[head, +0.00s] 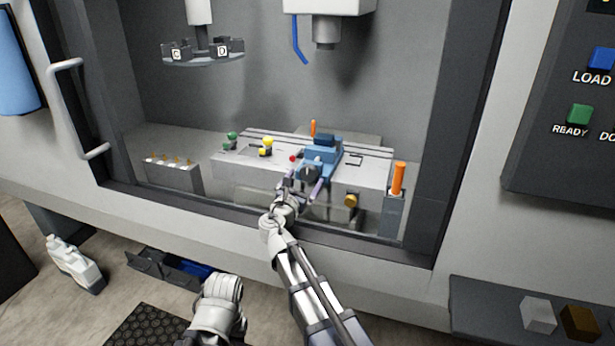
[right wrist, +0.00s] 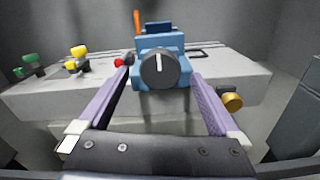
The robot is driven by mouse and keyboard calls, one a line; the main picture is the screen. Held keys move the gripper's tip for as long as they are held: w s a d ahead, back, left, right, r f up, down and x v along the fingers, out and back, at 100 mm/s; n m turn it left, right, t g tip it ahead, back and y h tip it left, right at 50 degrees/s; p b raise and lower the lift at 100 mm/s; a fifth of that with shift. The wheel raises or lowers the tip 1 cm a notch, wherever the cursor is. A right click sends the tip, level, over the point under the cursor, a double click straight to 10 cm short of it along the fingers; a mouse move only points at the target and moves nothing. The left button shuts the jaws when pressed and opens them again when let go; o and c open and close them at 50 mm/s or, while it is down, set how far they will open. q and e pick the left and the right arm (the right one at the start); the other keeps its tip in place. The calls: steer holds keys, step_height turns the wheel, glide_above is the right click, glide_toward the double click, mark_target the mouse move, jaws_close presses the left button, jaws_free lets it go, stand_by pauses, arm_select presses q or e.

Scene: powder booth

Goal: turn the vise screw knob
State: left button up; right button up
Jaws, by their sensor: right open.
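The blue vise (head: 322,152) sits on the grey machine table. Its dark round screw knob (head: 309,175) faces me at the vise's front. In the right wrist view the knob (right wrist: 159,68) shows a white line pointing up. My right gripper (head: 304,188) is open, with its two purple fingers (right wrist: 162,88) spread to the left and right of the knob; I cannot tell whether the tips reach level with it. Nothing is between the fingers near the palm. My left arm (head: 216,306) shows low in the head view; its fingers are not visible.
Green and yellow knobs (head: 266,146) stand on the table's left. A brass knob (head: 351,200) is on its front, right of my gripper. An orange handle (head: 398,178) stands at the right. A spindle (head: 327,32) hangs above. The booth's front sill lies under my right arm.

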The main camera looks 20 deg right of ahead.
mark_target(307, 175)
steer(key=shift+x, duration=1.6)
steer(key=shift+s, duration=0.1)
steer(key=c, duration=1.4)
steer(key=shift+m, duration=0.3)
steer(key=m, duration=0.6)
steer(key=shift+m, duration=0.3)
steer(key=m, duration=1.2)
steer(key=shift+m, duration=0.3)
steer(key=m, duration=0.5)
steer(key=shift+m, duration=0.4)
